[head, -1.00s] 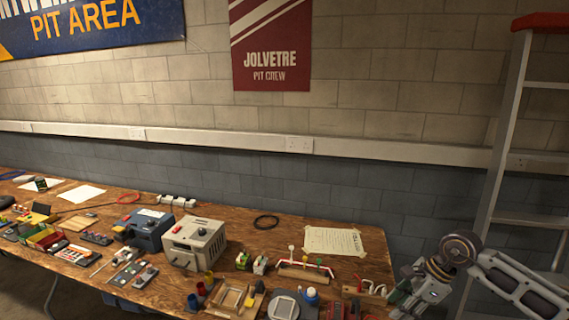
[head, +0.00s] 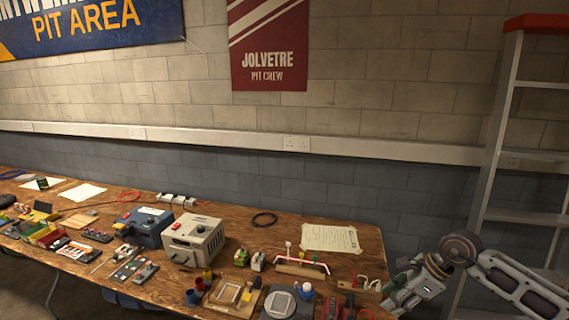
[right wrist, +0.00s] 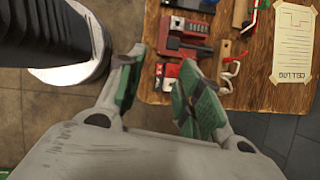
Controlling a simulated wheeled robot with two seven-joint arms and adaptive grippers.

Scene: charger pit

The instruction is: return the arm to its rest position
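My right gripper (head: 396,287) is at the lower right in the head view, beside the right end of the wooden table (head: 365,236). In the right wrist view, its two green-padded fingers (right wrist: 158,92) are apart with nothing between them. The table's corner and a red vise-like device (right wrist: 187,40) lie beyond the fingers. My left gripper is not in view.
A grey power unit (head: 196,241), a blue unit (head: 150,229), a red-handled rack (head: 300,267) and a paper sheet (head: 330,238) are on the table. A stepladder (head: 492,150) stands right of it. Bare floor (right wrist: 40,110) shows beside the table.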

